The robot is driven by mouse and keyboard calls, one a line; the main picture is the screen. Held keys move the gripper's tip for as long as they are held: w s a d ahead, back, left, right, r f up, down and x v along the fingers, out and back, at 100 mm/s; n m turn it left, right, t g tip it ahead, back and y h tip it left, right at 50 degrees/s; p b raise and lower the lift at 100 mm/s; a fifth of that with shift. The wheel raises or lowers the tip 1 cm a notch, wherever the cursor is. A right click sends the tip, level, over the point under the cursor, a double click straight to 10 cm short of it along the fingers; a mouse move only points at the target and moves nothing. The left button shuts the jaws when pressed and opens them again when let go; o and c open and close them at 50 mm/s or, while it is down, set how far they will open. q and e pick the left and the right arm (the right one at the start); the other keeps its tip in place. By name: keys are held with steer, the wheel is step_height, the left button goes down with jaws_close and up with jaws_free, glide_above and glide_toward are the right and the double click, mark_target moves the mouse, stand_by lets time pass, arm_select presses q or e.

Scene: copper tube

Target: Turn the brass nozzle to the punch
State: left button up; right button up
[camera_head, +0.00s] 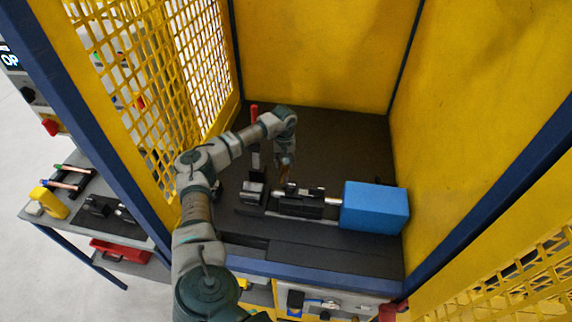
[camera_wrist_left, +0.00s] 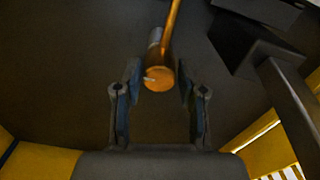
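The brass nozzle (camera_wrist_left: 160,78) shows in the left wrist view as a round copper-coloured end with a thin rod running up from it. My left gripper (camera_wrist_left: 158,71) has one finger on each side of it, with a narrow dark gap on both sides, so the fingers look open around it. In the head view my left gripper (camera_head: 285,150) points down above the bench machine, and a small orange-brown piece (camera_head: 284,174) shows just below it. I cannot tell which part is the punch. My right gripper is not in view.
A black fixture (camera_head: 302,207) with a silver shaft and a blue box (camera_head: 375,206) stands below and to the right of the gripper. A red-handled tool (camera_head: 254,113) stands behind the arm. Yellow walls (camera_head: 320,55) enclose the dark bench; its back right is clear.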

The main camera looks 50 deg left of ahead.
arm_select(q)
steer(key=shift+o, duration=1.1)
steer(key=shift+a+f, duration=0.1)
steer(key=shift+f, duration=0.05)
steer(key=shift+w+a+f, duration=0.15)
steer(key=shift+a+f, duration=0.15)
step_height(320, 180, up, 12)
steer(key=shift+a+f, duration=0.15)
steer(key=shift+a, duration=0.1)
steer(key=shift+w+d, duration=0.1)
steer(key=shift+d, duration=0.3)
